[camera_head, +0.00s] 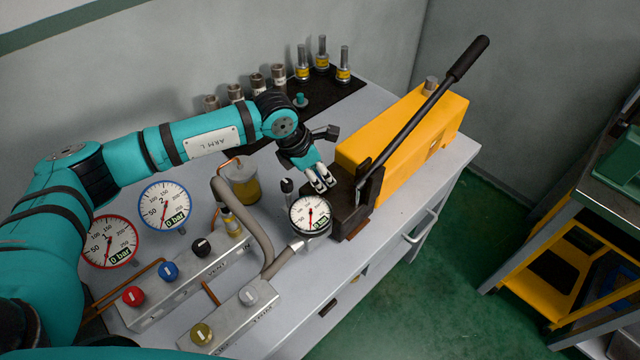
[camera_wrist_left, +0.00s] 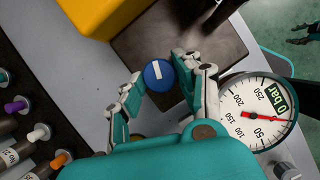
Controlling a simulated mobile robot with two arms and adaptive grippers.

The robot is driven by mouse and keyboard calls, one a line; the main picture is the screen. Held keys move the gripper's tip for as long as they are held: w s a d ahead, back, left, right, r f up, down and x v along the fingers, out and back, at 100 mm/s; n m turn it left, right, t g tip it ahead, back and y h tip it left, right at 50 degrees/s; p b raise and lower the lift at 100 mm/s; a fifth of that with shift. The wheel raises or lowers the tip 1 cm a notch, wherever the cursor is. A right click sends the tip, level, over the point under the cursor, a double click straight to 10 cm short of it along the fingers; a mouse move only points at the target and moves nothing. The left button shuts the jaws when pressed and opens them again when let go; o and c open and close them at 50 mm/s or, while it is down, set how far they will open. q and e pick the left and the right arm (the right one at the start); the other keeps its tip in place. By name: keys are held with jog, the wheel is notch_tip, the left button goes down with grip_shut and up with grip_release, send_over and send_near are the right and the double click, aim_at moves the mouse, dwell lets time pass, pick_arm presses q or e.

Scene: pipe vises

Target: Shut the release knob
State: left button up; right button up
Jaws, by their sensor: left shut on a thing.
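The release knob (camera_wrist_left: 158,75) is a round blue knob with a white bar across its face, seen in the left wrist view by the dark block (camera_wrist_left: 210,45) at the pump's end. My left gripper (camera_wrist_left: 160,84) is shut on this knob, with a finger on each side. In the head view my left gripper (camera_head: 322,184) is at the near end of the yellow hand pump (camera_head: 405,130) and hides the knob. What seems to be my right gripper (camera_wrist_left: 303,34) shows small at the left wrist view's right edge; its jaw state is unclear.
A gauge (camera_head: 310,214) reading 0 bar stands close beside my left gripper. The pump's long black lever (camera_head: 425,105) slants up to the right. Valve blocks with coloured knobs (camera_head: 168,271) and two larger gauges are at left. Fittings stand on a black mat (camera_head: 325,92) behind.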

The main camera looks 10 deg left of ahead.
pick_arm(q)
jog(key=m+g+b, duration=0.1)
jog(key=m+b, duration=0.1)
jog(key=b, duration=0.1)
jog(key=m+g+b, duration=0.1)
jog(key=m+b, duration=0.2)
jog(key=b, duration=0.1)
jog(key=m+g+h+b, duration=0.1)
jog(key=m+b, duration=0.2)
jog(key=shift+w+f, duration=0.15)
jog(key=shift+w, duration=0.2)
jog(key=m+g+b, duration=0.1)
jog(key=m+b, duration=0.1)
jog(key=m, duration=0.1)
jog(key=shift+b, duration=0.35)
jog(key=shift+w+r+m+g+y+b, duration=0.15)
jog(key=shift+m+g+y+b, duration=0.25)
jog(key=shift+m+b, duration=0.6)
jog(key=shift+r+m, duration=0.1)
jog(key=shift+m, duration=0.4)
jog(key=o, duration=1.1)
jog(key=shift+o, duration=0.2)
jog(key=v, duration=1.2)
